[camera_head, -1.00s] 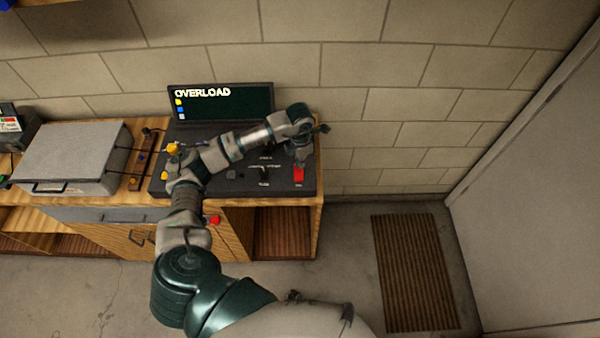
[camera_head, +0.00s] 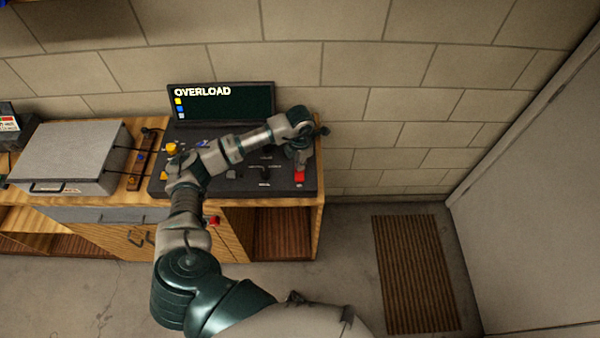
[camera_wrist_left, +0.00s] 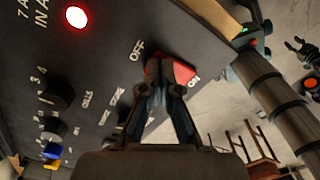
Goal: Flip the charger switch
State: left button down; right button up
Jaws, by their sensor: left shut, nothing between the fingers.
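The charger is a dark console (camera_head: 227,184) on the wooden bench, with a raised screen (camera_head: 222,103) reading "OVERLOAD". Its red switch (camera_head: 299,177) is at the console's right end. In the left wrist view the red switch (camera_wrist_left: 183,71) lies between the printed words OFF and ON. My left gripper (camera_head: 300,160) is over the switch, shut and empty. In the left wrist view its closed fingertips (camera_wrist_left: 160,62) are at the switch's OFF-side edge and hide part of it. Contact is hard to tell. A dark claw shape (camera_wrist_left: 300,52), perhaps my right gripper, shows small at that view's right edge.
A round red light (camera_wrist_left: 76,17) and a black knob (camera_wrist_left: 57,97) are on the panel. A grey case (camera_head: 72,158) sits left of the console. A brick wall (camera_head: 400,100) stands behind. A brown mat (camera_head: 415,272) lies on the floor at right.

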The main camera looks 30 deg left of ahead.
pick_arm(q)
jog(key=shift+a+f, duration=0.25)
jog(key=shift+d+r+p, duration=0.1)
jog(key=shift+r+p, duration=0.85)
jog(key=shift+r, duration=0.75)
jog(key=shift+r+p, duration=1.15)
jog(key=shift+r, duration=0.75)
jog(key=shift+f, duration=0.1)
